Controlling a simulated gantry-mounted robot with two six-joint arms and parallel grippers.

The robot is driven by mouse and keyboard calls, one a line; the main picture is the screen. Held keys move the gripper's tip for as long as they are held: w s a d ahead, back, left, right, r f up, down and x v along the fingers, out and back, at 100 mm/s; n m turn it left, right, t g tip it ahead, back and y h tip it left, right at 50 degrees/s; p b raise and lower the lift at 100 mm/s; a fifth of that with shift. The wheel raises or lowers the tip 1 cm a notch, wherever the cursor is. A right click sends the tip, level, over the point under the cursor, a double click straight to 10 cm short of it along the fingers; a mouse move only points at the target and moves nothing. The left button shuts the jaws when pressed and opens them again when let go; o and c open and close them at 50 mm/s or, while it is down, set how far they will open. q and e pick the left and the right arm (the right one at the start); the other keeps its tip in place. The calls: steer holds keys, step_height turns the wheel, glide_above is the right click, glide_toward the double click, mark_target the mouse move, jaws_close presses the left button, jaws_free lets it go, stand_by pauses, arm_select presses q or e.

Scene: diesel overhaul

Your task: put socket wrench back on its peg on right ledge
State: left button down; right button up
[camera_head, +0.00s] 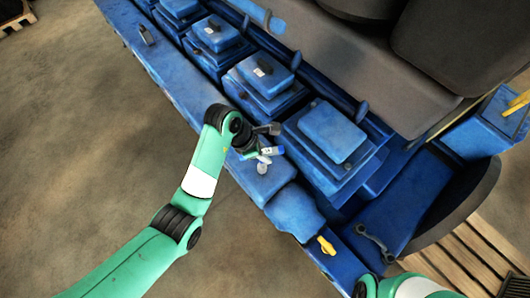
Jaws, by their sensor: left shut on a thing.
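My left gripper (265,156) is over the blue ledge along the engine's side, near the middle of the view. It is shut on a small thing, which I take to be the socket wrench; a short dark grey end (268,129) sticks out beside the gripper. The gripper and wrist hide most of it, so its shape and tilt are hard to tell. The peg cannot be made out. My right arm shows only at the bottom right edge, and its gripper is out of view.
Blue cylinder covers (333,131) stand in a row behind the ledge. A yellow-handled thing (326,245) sits on the ledge's lower right part. A grey tool-like part (374,241) lies farther right. Another small dark thing (146,35) is at the ledge's upper left. A wooden pallet (470,257) is at lower right.

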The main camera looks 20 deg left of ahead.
arm_select(q)
steer(key=shift+f, duration=0.1)
steer(key=shift+f+b, duration=0.45)
steer(key=shift+f, duration=0.5)
steer(key=shift+c, duration=0.4)
jaws_free()
step_height(320, 180, up, 3)
steer(key=shift+f+p, duration=0.1)
steer(key=shift+p, duration=0.5)
steer(key=shift+r, duration=3.15)
